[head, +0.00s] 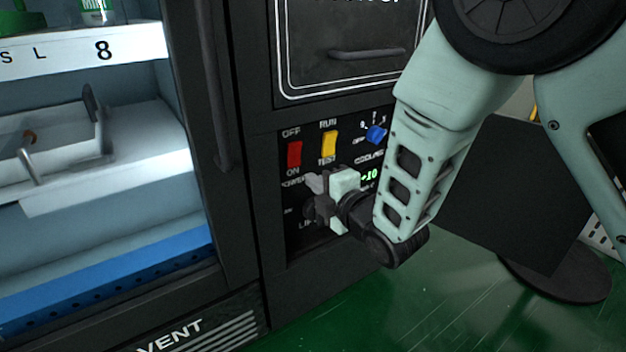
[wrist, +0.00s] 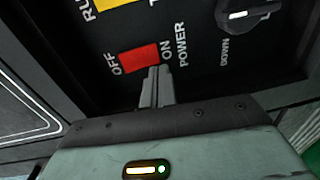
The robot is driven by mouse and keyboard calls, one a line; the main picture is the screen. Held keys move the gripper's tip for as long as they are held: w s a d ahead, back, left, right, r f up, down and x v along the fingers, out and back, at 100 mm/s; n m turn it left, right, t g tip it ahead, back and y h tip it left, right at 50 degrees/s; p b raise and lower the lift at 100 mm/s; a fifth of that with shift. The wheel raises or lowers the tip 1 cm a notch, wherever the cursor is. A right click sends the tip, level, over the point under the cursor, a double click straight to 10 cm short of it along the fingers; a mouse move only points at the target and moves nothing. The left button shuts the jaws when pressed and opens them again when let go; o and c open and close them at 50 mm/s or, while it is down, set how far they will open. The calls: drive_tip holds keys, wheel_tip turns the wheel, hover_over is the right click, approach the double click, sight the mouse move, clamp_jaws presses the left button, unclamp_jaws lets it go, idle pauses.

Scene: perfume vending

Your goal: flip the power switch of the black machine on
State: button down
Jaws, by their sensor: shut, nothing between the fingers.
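The black machine (head: 290,220) has a control panel at its lower right. The power switch is a red rocker (head: 294,155) with OFF printed above it and ON and POWER below. It also shows in the wrist view as a red rocker (wrist: 139,58) between OFF and ON. My gripper (head: 312,182) is shut and empty, just below the red switch in the head view. In the wrist view its closed fingertips (wrist: 157,72) are at the ON end of the red switch. I cannot tell whether they touch it.
A yellow RUN/TEST switch (head: 329,144) and a blue knob (head: 376,134) sit right of the red switch. A black knob (wrist: 240,14) labelled DOWN is on the panel. A glass-fronted cabinet (head: 100,190) with a dark handle (head: 215,90) stands left. Green floor (head: 420,310) is open at the lower right.

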drive_tip(key=f+p+v, duration=0.2)
drive_tip(key=v, duration=0.6)
drive_tip(key=shift+s+d, duration=0.2)
drive_tip(key=shift+s, duration=0.15)
drive_tip(key=shift+r, duration=0.1)
